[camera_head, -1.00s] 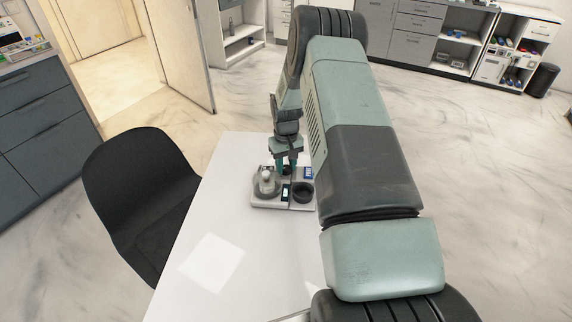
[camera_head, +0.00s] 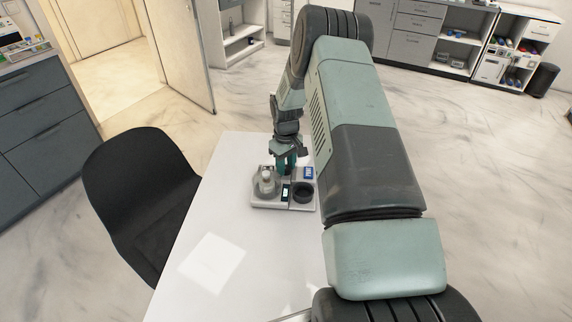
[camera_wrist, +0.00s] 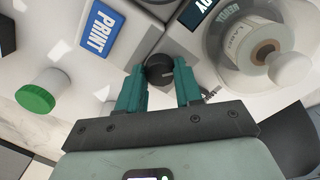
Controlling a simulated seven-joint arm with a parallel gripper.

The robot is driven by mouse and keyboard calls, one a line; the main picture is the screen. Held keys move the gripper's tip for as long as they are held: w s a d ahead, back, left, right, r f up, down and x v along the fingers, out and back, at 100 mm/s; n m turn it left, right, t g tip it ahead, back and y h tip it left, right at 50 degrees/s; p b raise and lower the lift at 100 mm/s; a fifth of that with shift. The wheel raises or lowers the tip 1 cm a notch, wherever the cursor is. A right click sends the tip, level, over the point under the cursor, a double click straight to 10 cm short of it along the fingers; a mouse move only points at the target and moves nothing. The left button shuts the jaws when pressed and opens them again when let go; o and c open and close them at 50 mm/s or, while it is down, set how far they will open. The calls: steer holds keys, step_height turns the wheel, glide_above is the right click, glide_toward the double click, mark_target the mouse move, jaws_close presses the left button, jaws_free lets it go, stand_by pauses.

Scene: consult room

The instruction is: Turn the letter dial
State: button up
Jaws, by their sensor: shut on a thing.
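The letter dial (camera_wrist: 160,68) is a small round black knob in the wrist view, on the white labelling device (camera_head: 258,204) that lies on the table. My gripper (camera_wrist: 161,86) is shut on the dial, with one teal finger on each side of it. In the head view my gripper (camera_head: 287,166) points down at the back of the device, and the dial is hidden there.
A blue PRINT button (camera_wrist: 97,31) and a dark display (camera_wrist: 195,13) are close to the fingers. A green-capped item (camera_wrist: 35,98) is at left. A black chair (camera_head: 140,200) stands beside the table (camera_head: 180,270).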

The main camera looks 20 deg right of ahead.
steer(key=o, duration=1)
steer(key=shift+o, duration=0.2)
step_height(320, 180, up, 11)
steer(key=s+a+r+m+t, duration=0.1)
steer(key=s+a+r, duration=0.1)
steer(key=s+r, duration=0.45)
steer(key=s+a+r+t+h, duration=0.1)
steer(key=s+a+r, duration=0.15)
steer(key=r, duration=0.75)
steer(key=s+a+r+m+t, duration=0.1)
steer(key=s+r, duration=0.4)
steer(key=r, duration=0.4)
steer(key=s+a+r+m+t, duration=0.1)
steer(key=s+a+r, duration=0.1)
steer(key=s, duration=0.9)
steer(key=s+a+r+m+t+y, duration=0.1)
steer(key=s+a+r, duration=0.1)
steer(key=s, duration=0.9)
steer(key=shift+s+t, duration=0.2)
steer(key=shift+t, duration=0.1)
